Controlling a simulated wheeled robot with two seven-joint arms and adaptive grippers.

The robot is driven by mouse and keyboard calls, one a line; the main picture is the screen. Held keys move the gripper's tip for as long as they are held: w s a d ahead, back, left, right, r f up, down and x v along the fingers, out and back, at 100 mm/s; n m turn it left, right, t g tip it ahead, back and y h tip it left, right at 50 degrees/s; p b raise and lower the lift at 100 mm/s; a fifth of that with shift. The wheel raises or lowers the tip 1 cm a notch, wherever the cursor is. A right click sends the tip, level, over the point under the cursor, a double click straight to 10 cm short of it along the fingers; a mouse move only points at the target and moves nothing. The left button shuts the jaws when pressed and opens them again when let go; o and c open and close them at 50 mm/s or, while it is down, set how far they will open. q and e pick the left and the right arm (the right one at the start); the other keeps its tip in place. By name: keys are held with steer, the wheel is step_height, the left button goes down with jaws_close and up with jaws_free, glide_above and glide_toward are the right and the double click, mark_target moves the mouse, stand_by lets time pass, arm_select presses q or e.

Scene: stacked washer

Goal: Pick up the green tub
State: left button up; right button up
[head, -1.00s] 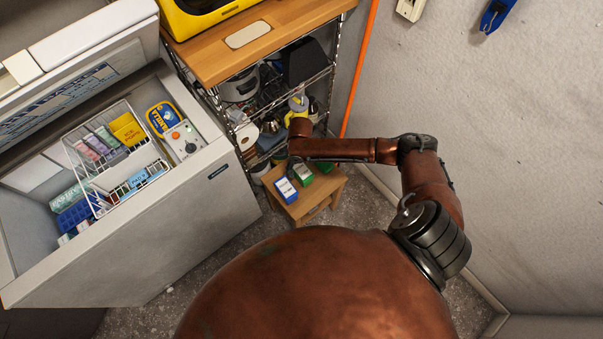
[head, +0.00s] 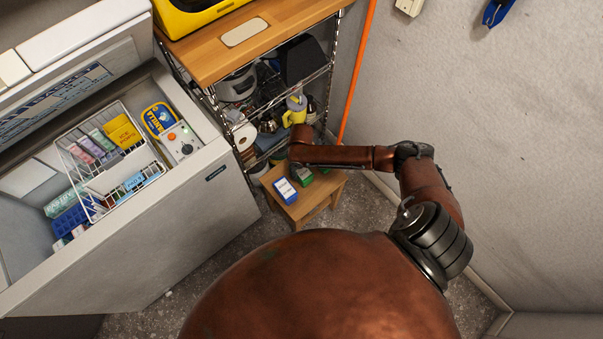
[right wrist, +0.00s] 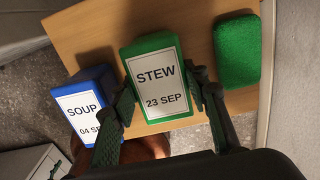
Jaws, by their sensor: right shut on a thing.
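The green tub (right wrist: 157,65) with a white label reading STEW 23 SEP is in the middle of the right wrist view, on a small wooden stool. My right gripper (right wrist: 164,84) has one finger on each side of it and is shut on it. In the head view the green tub (head: 303,177) shows only partly beside my wrist. I cannot tell whether it is lifted off the stool. My left gripper is not in view.
A blue SOUP tub (right wrist: 86,108) stands close at the left of the green tub. A green sponge-like block (right wrist: 237,50) lies at the right. The wooden stool (head: 317,203) stands before a wire shelf, with an open chest freezer (head: 190,215) at left and a wall at right.

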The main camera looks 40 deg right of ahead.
steer(key=c, duration=0.7)
steer(key=shift+c, duration=0.2)
